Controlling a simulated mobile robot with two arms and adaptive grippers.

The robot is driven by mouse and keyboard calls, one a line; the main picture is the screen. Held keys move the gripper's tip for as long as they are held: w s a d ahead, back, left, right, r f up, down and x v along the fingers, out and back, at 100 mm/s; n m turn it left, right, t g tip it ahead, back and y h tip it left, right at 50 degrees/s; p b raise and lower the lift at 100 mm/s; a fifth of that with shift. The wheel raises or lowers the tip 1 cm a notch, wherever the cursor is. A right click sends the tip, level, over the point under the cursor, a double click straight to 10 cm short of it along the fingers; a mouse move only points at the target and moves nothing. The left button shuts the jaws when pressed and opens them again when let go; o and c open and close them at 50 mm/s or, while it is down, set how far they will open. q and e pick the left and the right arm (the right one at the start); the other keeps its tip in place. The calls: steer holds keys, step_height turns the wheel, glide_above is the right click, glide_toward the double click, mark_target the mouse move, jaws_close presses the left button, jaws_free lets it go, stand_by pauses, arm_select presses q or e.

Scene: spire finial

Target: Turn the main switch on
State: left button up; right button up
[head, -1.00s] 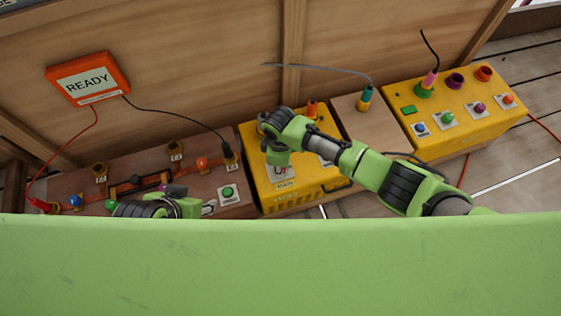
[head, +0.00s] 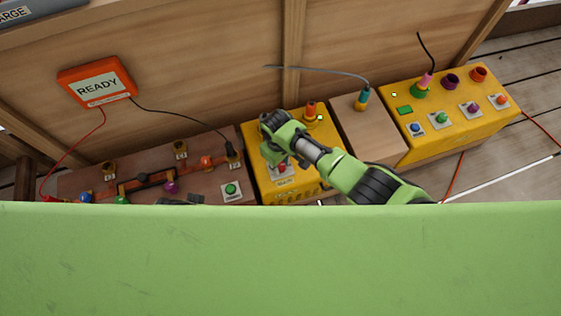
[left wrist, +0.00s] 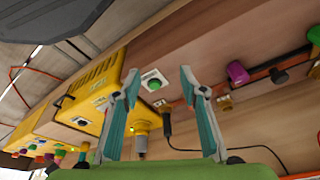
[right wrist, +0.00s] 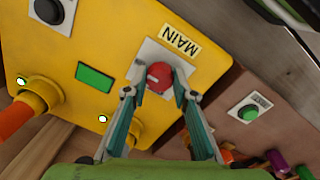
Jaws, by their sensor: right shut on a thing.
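The main switch is a red knob (right wrist: 159,76) on a white plate beside a "MAIN" label, on top of the yellow box (right wrist: 205,28) in the right wrist view. My right gripper (right wrist: 156,84) is shut on this knob, one finger at each side. In the head view the knob (head: 282,168) is partly hidden by the gripper (head: 278,161). My left gripper (left wrist: 160,73) is open and empty in the left wrist view, above the wooden bench. Only a dark bit of my left arm shows in the head view.
An orange "READY" display (head: 97,83) is on the wall. A brown panel (head: 205,190) with plugs and a green button (head: 231,189) lies left of the yellow box. A second yellow box (head: 460,115) with several buttons stands at the right. Small lights glow on both boxes.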

arm_select(q)
steer(key=shift+f, duration=0.45)
arm_select(e)
steer(key=shift+s+f, duration=0.1)
steer(key=o, duration=1.1)
steer(key=shift+r, duration=0.35)
steer(key=r, duration=1.1)
steer(key=shift+s+a+r, duration=0.15)
steer(key=shift+a+r, duration=0.05)
